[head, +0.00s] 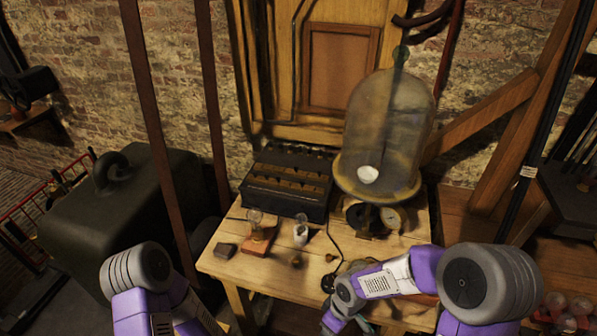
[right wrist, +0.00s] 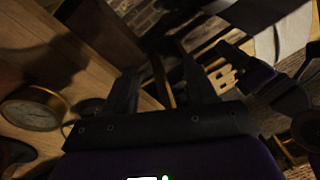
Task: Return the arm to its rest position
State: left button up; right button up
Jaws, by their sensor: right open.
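My right arm (head: 395,275) reaches in from the right over the front right of the wooden table (head: 222,262), its forearm bent to the left and its wrist low at the front edge. In the right wrist view my right gripper (right wrist: 157,62) has its two dark fingers apart, with nothing seen between them. My left arm (head: 140,285) shows at the bottom left, left of the table, and its gripper is out of the picture. A glass bell jar (head: 388,135) with a white round thing inside stands at the table's back right.
A dark box (head: 287,182) sits at the table's back. Small glass pieces and a wooden block (head: 258,241) stand in front of it. A round gauge (head: 393,217) is under the jar and shows close in the wrist view (right wrist: 33,110). A large dark weight (head: 125,215) is at left.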

jog(key=s+f+m+y, duration=0.1)
jog(key=s+f+m, duration=0.3)
jog(key=f+m, duration=0.2)
jog(key=s+f+m+t+y, duration=0.1)
jog(key=s+f+m, duration=0.3)
jog(key=f+m, duration=0.2)
notch_tip(320, 180, down, 3)
jog(key=shift+d+r, duration=0.2)
jog(key=shift+d, duration=0.25)
